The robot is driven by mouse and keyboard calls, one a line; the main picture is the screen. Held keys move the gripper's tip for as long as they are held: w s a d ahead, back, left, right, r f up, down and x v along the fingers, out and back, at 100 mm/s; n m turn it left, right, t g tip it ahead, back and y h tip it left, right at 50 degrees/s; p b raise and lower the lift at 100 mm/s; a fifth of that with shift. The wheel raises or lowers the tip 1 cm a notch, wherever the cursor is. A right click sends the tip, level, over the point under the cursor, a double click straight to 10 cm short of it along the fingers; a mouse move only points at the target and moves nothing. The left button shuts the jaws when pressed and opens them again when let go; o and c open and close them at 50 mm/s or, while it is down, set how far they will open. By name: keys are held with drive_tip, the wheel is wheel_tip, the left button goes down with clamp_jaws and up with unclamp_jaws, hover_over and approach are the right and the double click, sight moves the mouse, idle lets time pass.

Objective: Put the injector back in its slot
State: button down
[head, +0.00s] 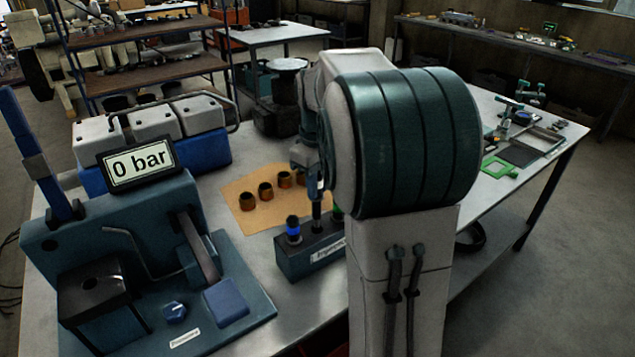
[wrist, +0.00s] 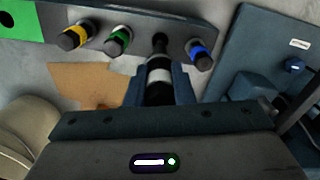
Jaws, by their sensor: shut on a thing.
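The injector (wrist: 159,76) is dark with a pale white band. My gripper (wrist: 158,86) is shut on it, with one blue-grey finger on each side. In the wrist view its dark far end lies over the injector rack (wrist: 275,3), between the green-banded injector (wrist: 118,41) and the blue-banded injector (wrist: 201,54). In the head view the held injector (head: 316,212) is upright over the rack (head: 300,262), behind the blue-banded one (head: 293,229). I cannot tell how far its lower end is in a slot. My arm hides part of the rack.
A yellow-banded injector (wrist: 74,37) also stands in the rack. A test stand (head: 150,250) reading 0 bar is at left. A tan mat (head: 245,217) with several brass-coloured parts lies behind the rack. A blue and grey engine block (head: 155,140) stands beyond.

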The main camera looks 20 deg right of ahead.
sight(317, 227)
drive_tip(key=shift+f+b, duration=1)
drive_tip(key=shift+f, duration=0.7)
drive_tip(key=shift+f+b, duration=1.1)
drive_tip(key=shift+f, duration=0.55)
drive_tip(key=shift+f+b, duration=0.85)
drive_tip(key=shift+f, duration=0.5)
drive_tip(key=c, duration=0.8)
unclamp_jaws()
drive_tip(key=shift+o, duration=0.2)
